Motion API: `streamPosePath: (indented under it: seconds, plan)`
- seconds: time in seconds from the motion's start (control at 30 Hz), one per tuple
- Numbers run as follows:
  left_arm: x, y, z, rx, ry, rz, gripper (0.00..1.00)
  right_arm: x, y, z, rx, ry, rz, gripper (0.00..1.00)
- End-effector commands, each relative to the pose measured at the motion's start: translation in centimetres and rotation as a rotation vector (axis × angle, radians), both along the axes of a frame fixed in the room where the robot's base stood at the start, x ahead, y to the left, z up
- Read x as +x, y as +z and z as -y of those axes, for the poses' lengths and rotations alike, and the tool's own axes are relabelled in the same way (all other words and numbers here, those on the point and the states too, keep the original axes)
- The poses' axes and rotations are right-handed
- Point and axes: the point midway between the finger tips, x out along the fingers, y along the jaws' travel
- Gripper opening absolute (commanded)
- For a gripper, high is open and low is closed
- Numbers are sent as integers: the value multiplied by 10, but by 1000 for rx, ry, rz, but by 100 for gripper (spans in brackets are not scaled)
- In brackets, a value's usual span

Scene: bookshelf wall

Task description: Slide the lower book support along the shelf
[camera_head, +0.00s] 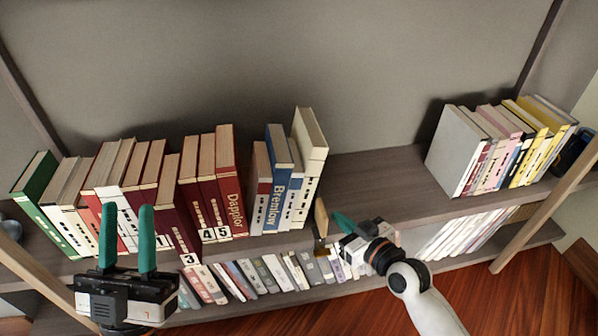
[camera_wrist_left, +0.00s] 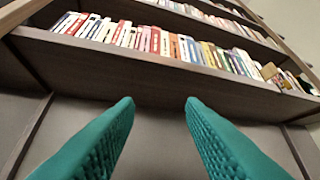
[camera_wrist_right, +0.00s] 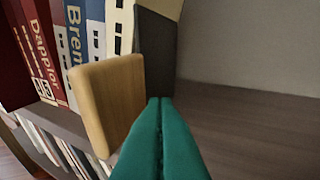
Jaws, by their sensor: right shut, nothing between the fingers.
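A book support with a light wooden block (camera_head: 321,217) stands at the right end of the left row of books on the upper of the two visible shelves. In the right wrist view its wooden block (camera_wrist_right: 104,104) is close, with a dark plate (camera_wrist_right: 157,55) behind it against the last book. My right gripper (camera_head: 342,222) is shut and empty, just right of the support; its fingertips (camera_wrist_right: 160,100) appear close to the block and plate, contact unclear. My left gripper (camera_head: 128,228) is open and empty in front of the left books; its fingers also frame the left wrist view (camera_wrist_left: 160,102).
Bare shelf (camera_head: 375,180) lies right of the support, up to a second group of books (camera_head: 500,145). A lower shelf holds a row of books (camera_head: 265,272). Slanted wooden posts (camera_head: 540,208) flank the shelves.

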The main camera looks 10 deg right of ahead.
Motion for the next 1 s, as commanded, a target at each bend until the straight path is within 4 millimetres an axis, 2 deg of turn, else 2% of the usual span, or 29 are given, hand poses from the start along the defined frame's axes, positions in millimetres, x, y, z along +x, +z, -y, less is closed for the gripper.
streamPosePath:
  seconds: [1.0]
  plan:
    - [37, -47, 3, 115, 19, -392, 36, 0, 1, -28, 1, 1, 0, 0]
